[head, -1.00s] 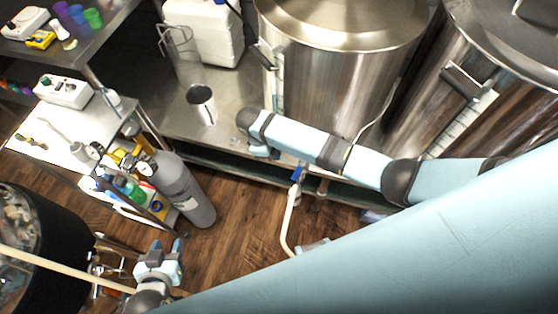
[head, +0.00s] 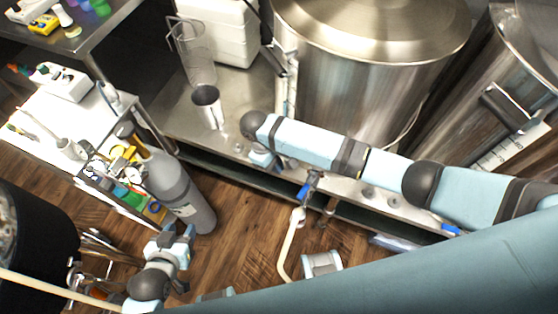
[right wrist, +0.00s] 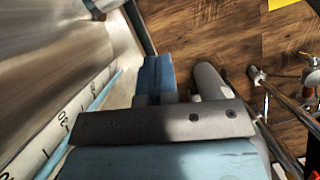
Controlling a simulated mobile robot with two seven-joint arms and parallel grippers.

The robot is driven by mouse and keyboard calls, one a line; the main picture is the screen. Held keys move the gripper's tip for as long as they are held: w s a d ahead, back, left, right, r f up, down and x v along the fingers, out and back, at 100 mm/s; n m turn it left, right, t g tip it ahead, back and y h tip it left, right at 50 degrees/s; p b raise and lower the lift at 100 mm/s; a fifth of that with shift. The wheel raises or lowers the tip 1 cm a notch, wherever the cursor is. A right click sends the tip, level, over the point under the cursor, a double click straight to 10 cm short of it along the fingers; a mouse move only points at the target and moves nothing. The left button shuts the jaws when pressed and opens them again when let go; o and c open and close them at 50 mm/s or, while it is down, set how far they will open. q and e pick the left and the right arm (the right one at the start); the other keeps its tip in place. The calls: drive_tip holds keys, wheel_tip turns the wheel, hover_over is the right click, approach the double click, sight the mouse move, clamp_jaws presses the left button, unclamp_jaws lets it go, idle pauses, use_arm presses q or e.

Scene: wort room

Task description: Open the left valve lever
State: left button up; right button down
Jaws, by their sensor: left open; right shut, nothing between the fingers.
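The left valve lever (head: 304,190) is a small blue handle in the head view, at the front edge of the steel bench. It is on a metal valve with a pale hose (head: 289,245) hanging below. My right gripper (head: 262,160) is shut and empty, up and left of the lever in the picture and apart from it. Its blue fingers (right wrist: 154,76) are together in the right wrist view, beside the tank; I cannot make out the lever there. My left gripper (head: 180,234) is open and empty, low over the floor near the grey gas cylinder.
The steel tank (head: 360,70) stands behind my right arm. A second tank (head: 500,80) is at the right; another blue handle (head: 450,230) shows below it. The gas cylinder (head: 180,192) and white cart (head: 55,125) are at the left.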

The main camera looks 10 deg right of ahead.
sight(307, 186)
drive_tip(key=s+d+f, duration=0.4)
drive_tip(key=f, duration=0.1)
drive_tip(key=shift+s+d+f, duration=0.2)
drive_tip(key=shift+f, duration=0.1)
